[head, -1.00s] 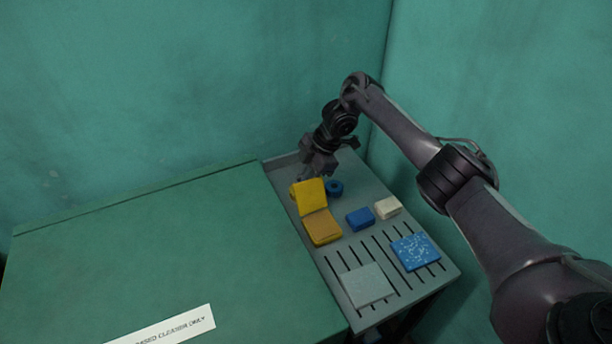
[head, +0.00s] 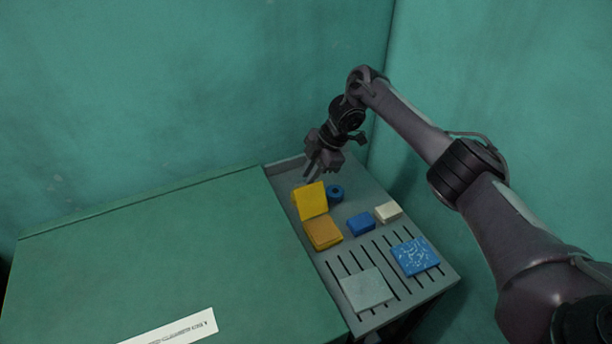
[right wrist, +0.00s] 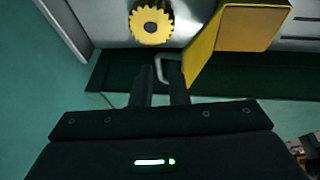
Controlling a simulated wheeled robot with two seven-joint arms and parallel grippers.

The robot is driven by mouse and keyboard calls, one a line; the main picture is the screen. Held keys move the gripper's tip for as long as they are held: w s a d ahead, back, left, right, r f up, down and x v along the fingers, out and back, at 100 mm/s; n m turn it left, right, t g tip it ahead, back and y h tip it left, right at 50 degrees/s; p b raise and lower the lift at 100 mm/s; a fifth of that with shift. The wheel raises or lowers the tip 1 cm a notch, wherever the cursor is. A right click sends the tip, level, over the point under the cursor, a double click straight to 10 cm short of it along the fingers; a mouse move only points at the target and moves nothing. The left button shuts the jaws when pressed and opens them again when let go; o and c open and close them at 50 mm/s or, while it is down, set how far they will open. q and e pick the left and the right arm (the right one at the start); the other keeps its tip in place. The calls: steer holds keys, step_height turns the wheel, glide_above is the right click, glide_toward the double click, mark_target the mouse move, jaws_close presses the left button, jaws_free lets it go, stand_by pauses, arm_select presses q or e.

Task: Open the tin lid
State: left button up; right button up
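The yellow tin stands on the grey slotted tray, with its tan-orange base (head: 323,233) at the front and its yellow lid (head: 311,200) swung up at the back edge. The lid also shows at the upper right of the right wrist view (right wrist: 203,45). My right gripper (head: 309,177) is just behind and above the lid, pointing down. My left gripper is not in view.
On the tray (head: 400,301) are a blue ring-shaped piece (head: 335,193), a blue block (head: 360,223), a white block (head: 388,211), a speckled blue pad (head: 415,256) and a grey pad (head: 367,288). A yellow toothed disc (right wrist: 150,24) shows beside the lid. Green walls close the back and right.

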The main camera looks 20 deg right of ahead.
steer(key=p+v, duration=0.1)
steer(key=v, duration=0.3)
steer(key=shift+d+r, duration=0.1)
steer(key=shift+r, duration=0.25)
steer(key=shift+s, duration=0.1)
